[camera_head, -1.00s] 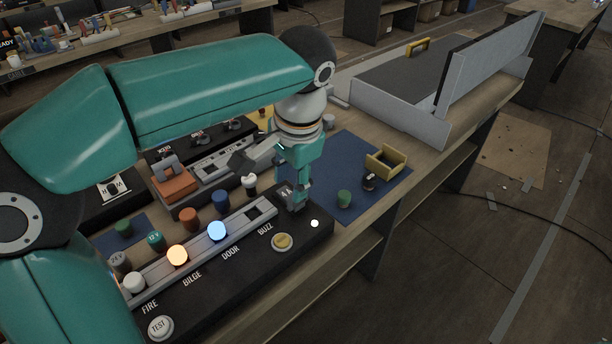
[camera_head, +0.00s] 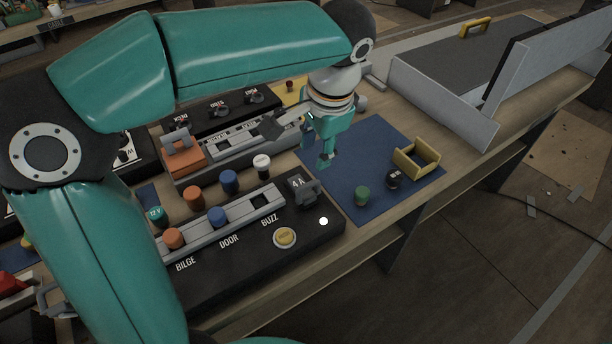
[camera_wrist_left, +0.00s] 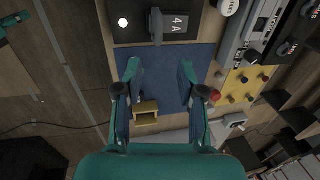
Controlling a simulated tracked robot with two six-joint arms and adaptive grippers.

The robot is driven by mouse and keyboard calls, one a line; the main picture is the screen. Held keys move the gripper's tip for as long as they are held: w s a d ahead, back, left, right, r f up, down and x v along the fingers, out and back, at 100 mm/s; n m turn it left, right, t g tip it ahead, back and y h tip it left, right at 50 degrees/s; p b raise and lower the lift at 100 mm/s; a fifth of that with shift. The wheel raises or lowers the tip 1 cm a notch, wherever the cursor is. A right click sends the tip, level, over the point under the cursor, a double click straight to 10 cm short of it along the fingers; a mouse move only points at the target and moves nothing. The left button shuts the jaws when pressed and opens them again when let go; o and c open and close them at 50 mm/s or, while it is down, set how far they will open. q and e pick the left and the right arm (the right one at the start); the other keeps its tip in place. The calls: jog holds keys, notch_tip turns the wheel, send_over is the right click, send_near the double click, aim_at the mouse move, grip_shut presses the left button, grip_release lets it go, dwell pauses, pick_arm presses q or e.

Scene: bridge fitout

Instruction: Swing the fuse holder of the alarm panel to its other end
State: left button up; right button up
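The alarm panel (camera_head: 240,265) is a dark box with BILGE, DOOR and BUZZ labels. Its grey fuse holder (camera_head: 309,194) sits near the panel's right end, beside a white "4 A" marking. In the left wrist view the fuse holder (camera_wrist_left: 157,26) stands next to that marking, at the top. My left gripper (camera_head: 325,160) is above the blue mat, behind and right of the holder and apart from it. In the wrist view my left gripper (camera_wrist_left: 158,70) is open, with nothing between its fingers. My left arm hides the panel's left end. My right gripper is out of view.
Coloured caps line the panel's slotted strip (camera_head: 266,203). A white light (camera_head: 323,221) glows near a yellow button (camera_head: 284,237). The blue mat (camera_head: 340,178) bears a green cap (camera_head: 362,196), a dark cap (camera_head: 393,179) and a yellow bracket (camera_head: 417,158). A grey tray stands behind.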

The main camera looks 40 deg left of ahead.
aim_at(308, 184)
pick_arm(q)
jog(key=f, duration=0.3)
jog(key=a+f, duration=0.1)
jog(key=f, duration=0.3)
jog(key=a+f, duration=0.1)
jog(key=f, duration=0.3)
jog(key=shift+w+f+b, duration=0.15)
jog(key=shift+w+b, duration=0.15)
jog(key=shift+w, duration=0.1)
grip_shut()
